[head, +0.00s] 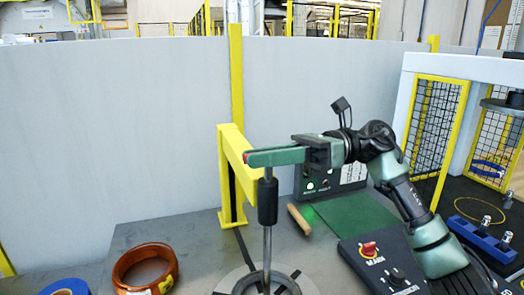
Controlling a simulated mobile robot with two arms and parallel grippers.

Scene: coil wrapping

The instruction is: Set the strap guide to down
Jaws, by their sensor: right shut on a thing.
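My right gripper (252,157) reaches in from the right with its green fingers level and closed at the top of an upright metal rod (267,243). The rod has a black grip sleeve (267,201) just below the fingers and comes down in front of a round grey plate (233,283) with dark slots. The fingers hide the rod's top end. No readable label marks the strap guide, so I cannot tell for sure whether this rod is part of it. A yellow bracket (231,140) stands just behind the fingers. My left gripper is not in view.
A copper-coloured coil (130,262) and a blue roll (62,288) lie at the lower left. A control panel with a red knob (369,249) is below my right arm. A wooden dowel (299,219) lies by a green mat (358,222). A blue rack (484,241) is at right.

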